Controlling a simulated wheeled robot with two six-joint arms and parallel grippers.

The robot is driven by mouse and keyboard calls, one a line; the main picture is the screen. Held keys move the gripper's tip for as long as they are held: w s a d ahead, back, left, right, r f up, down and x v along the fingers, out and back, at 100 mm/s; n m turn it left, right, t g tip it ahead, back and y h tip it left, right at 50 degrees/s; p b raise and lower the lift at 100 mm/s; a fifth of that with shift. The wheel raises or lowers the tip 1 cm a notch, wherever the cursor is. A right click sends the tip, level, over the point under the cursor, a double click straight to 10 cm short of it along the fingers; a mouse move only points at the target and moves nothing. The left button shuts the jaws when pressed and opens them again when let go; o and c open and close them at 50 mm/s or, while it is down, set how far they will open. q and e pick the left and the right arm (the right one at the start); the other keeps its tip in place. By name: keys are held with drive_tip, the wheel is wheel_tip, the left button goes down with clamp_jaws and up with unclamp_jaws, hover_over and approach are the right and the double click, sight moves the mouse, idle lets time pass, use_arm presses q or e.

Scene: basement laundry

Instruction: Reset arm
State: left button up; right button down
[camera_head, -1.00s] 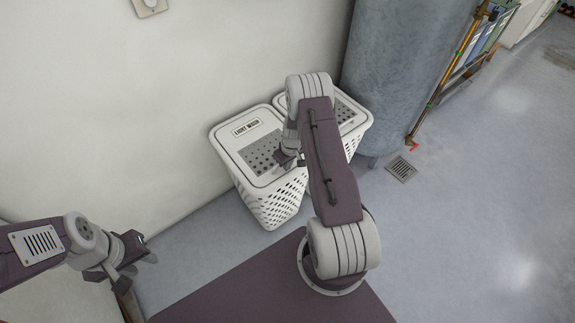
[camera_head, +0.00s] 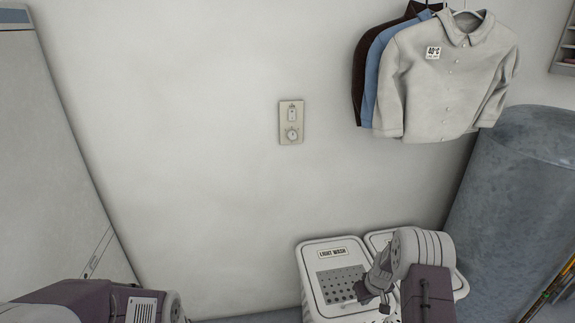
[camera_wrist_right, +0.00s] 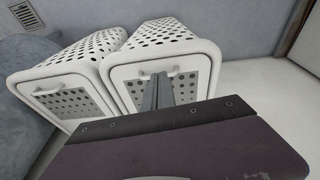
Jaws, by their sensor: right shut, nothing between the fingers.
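My right arm rises from the bottom right of the head view and bends over at its elbow. Its gripper (camera_head: 376,298) hangs in front of the white "LIGHT WASH" hamper (camera_head: 309,283). In the right wrist view the right gripper's fingers (camera_wrist_right: 158,92) are together and empty, and they overlap the perforated lid of a white hamper. Of my left arm only links show at the lower left of the head view; its gripper is out of the picture.
A second white hamper (camera_head: 461,285) stands beside the first, partly behind my right arm. A grey cylindrical tank (camera_head: 520,190) is at the right. Shirts (camera_head: 440,85) hang above, and a wall switch plate (camera_head: 291,122) is left of them. A tall pale cabinet (camera_head: 50,170) is at the left.

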drive_tip(key=a+r+n+t+p, duration=0.1)
drive_tip(key=a+r, duration=0.2)
drive_tip(key=r, duration=0.4)
drive_tip(key=a+r+n+t, duration=0.1)
drive_tip(key=a+r, duration=0.3)
drive_tip(key=r, duration=0.3)
drive_tip(key=s+a+r+p, duration=0.1)
drive_tip(key=s+a+r, duration=0.4)
drive_tip(key=s+r, duration=0.2)
drive_tip(key=s+f+m+g, duration=0.2)
drive_tip(key=s+m+g, duration=0.1)
drive_tip(key=s, duration=1.2)
drive_tip(key=shift+a+m+g, duration=0.25)
drive_tip(key=shift+m+g, duration=0.05)
drive_tip(key=shift+m, duration=0.2)
